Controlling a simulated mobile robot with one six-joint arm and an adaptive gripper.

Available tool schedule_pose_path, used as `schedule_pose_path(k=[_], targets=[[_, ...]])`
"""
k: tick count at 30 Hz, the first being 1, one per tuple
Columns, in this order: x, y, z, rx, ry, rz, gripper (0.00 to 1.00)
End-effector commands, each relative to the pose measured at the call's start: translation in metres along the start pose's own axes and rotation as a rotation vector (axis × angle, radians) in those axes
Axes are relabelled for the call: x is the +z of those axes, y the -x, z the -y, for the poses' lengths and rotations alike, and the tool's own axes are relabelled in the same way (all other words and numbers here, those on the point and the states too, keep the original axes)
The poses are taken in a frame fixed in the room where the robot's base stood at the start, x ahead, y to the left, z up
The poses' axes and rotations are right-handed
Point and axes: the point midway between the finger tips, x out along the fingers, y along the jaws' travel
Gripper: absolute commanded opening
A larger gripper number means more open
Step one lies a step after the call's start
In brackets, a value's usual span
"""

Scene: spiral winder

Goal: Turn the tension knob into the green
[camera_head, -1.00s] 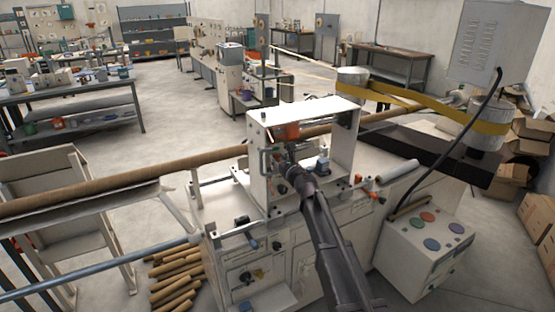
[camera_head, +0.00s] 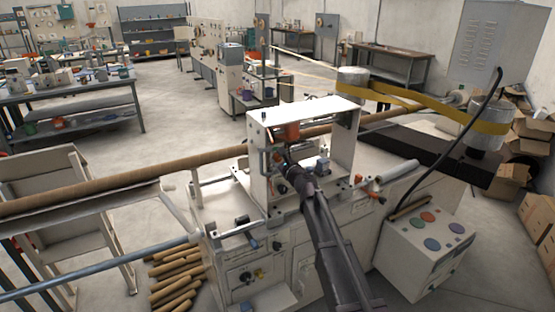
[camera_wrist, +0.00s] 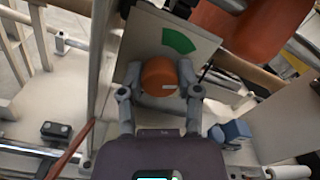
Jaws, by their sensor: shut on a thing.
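The tension knob (camera_wrist: 158,78) is a round orange knob in the middle of the wrist view, with a small pale mark on its face. My gripper (camera_wrist: 160,70) has one finger on each side of it and is shut on it. A green sector (camera_wrist: 179,40) is on the pale plate (camera_wrist: 205,48) behind, just above and right of the knob. The knob's pointer, if it has one, cannot be made out. In the head view my gripper (camera_head: 288,162) reaches into the white frame (camera_head: 315,108) of the winder, and the knob is not clear there.
A large orange-red body (camera_wrist: 250,35) is close at the upper right of the wrist view. A blue block (camera_wrist: 230,132) and a dark block (camera_wrist: 57,130) are on the machine top below. In the head view a long brown tube (camera_head: 120,178) runs through the frame.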

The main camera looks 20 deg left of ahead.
Motion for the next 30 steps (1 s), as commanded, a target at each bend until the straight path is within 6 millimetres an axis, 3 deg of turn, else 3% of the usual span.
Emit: schedule_pose_path(k=[7,8,9,23,30], targets=[[0.0,-0.001,0.0,0.0,0.0,0.0,0.0],[0.0,-0.001,0.0,0.0,0.0,0.0,0.47],[0.0,-0.001,0.0,0.0,0.0,0.0,0.59],[0.0,0.002,0.0,0.0,-0.001,0.0,0.59],[0.0,0.021,0.0,-0.001,-0.001,-0.001,0.59]])
